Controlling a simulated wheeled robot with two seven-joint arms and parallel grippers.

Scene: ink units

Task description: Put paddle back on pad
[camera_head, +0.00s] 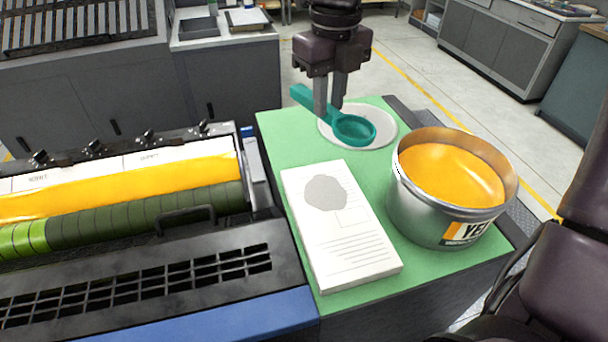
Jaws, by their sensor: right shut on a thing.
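The paddle (355,130) is teal, with a round dished head and a handle reaching up to the left. My right gripper (328,108) points down and is shut on the paddle's handle near the head. The paddle is over a white round pad (380,113) at the back of the green tabletop. The pad is partly hidden by the paddle and the gripper. I cannot tell whether the paddle touches the pad. My left gripper is not in view.
A metal can of yellow ink (430,215) stands at the right of the green top (300,140). A white pad of printed paper (350,255) lies at the front. A press with a yellow-inked roller (150,180) fills the left.

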